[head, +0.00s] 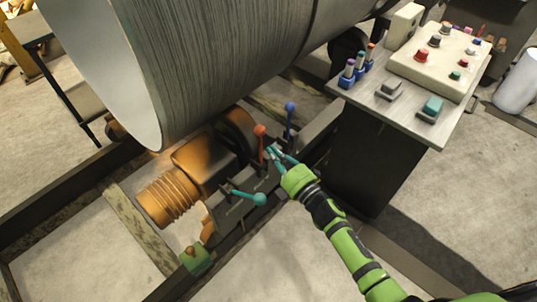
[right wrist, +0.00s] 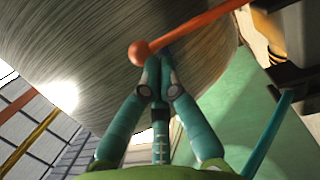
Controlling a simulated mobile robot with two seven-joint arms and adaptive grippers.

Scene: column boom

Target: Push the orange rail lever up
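The orange rail lever (head: 261,144) stands nearly upright with its ball on top, between a blue-knobbed lever (head: 289,118) and a teal lever (head: 246,195) that lies over toward the front. My right gripper (head: 271,152) is just right of the orange lever's stem. In the right wrist view, the orange lever (right wrist: 195,28) crosses just beyond the fingertips (right wrist: 158,68), its ball at the left end. The teal fingers come together at the tips, with no lever seen between them. I cannot tell whether they touch the lever. My left gripper is out of view.
A large grey cylinder (head: 220,60) hangs over the levers. An orange ribbed motor housing (head: 170,197) lies to their left. A control stand (head: 372,150) with buttons rises at the right. The dark rail frame (head: 70,185) runs along the floor.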

